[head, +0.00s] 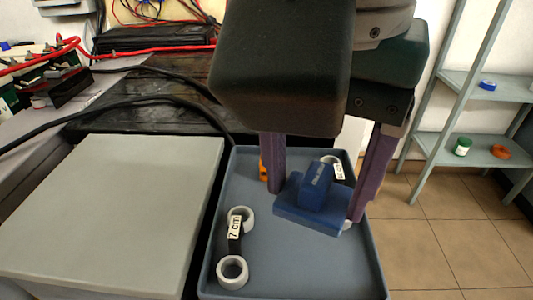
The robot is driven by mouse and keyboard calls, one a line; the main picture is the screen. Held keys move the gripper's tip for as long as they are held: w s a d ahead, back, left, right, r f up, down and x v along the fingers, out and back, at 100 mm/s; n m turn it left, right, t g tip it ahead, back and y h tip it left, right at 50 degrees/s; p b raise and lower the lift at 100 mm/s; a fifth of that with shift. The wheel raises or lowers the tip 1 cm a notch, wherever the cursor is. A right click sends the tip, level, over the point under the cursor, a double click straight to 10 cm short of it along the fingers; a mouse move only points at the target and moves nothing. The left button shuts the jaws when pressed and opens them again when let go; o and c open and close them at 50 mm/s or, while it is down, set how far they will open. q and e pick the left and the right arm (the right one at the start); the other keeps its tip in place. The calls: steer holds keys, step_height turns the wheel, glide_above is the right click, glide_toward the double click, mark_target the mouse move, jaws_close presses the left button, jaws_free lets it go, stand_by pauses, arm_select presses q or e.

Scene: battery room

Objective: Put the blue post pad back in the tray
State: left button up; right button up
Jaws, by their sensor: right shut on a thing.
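The blue post pad (309,208) is a blue block with a smaller raised block on top. It is between the purple fingers of my right gripper (318,195), which is shut on it. The gripper comes down from above, over the grey-blue tray (292,277). The pad is over the back right part of the tray; I cannot tell whether it touches the floor of the tray. My left gripper is not in view.
In the tray lies a link with two white rings and a "7 cm" label (235,229). Another labelled piece (338,171) and an orange item (263,171) are partly hidden behind my gripper. A grey box top (110,210) stands left. Shelves (470,148) stand right.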

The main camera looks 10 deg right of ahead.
steer(key=b, duration=0.1)
glide_above(303, 261)
step_height(303, 261, down, 6)
steer(key=shift+s+a+r, duration=0.1)
steer(key=shift+s+a, duration=0.05)
step_height(303, 261, down, 3)
steer(key=shift+f+b, duration=0.2)
steer(key=shift+b, duration=0.3)
steer(key=shift+f, duration=0.4)
